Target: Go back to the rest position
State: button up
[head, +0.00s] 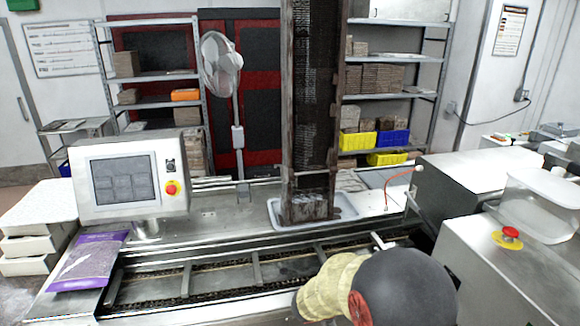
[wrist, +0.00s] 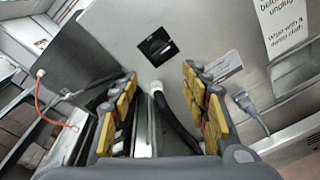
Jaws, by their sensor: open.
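My gripper (wrist: 159,78) shows in the wrist view with its two yellow-padded fingers spread wide apart and nothing held between them. It faces a grey metal machine panel with a black rotary switch (wrist: 158,46). A black hose with a pale end (wrist: 175,115) shows behind the gap between the fingers; I cannot tell how near it is. In the head view my arm (head: 400,287) reaches over the front of the conveyor at the lower right, and the gripper itself is hidden there.
The chain conveyor (head: 220,277) runs across the front. A tall dark column stack (head: 312,110) stands in a grey tray (head: 352,219). A control screen (head: 127,180) and purple bag (head: 90,260) are at left. Metal housings with a red button (head: 511,234) crowd the right. An orange hose (head: 388,180) rises nearby.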

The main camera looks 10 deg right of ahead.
jog(key=s+a+f+m+g+y+b, duration=0.1)
jog(key=s+a+f+m+g+y, duration=0.2)
jog(key=s, duration=0.4)
jog(key=s+a+f+m+g+y, duration=0.1)
jog(key=s+a+f+m+y, duration=0.1)
jog(key=s+a+f+y, duration=0.4)
jog(key=s+a+r+m+t+y+b, duration=0.6)
jog(key=a+r, duration=0.4)
jog(key=r, duration=0.3)
jog(key=shift+s+a+m+t+y, duration=0.15)
jog(key=shift+s+m+t+y, duration=0.35)
jog(key=shift+s+t+y, duration=0.45)
jog(key=shift+w+h, duration=0.1)
jog(key=shift+h, duration=0.15)
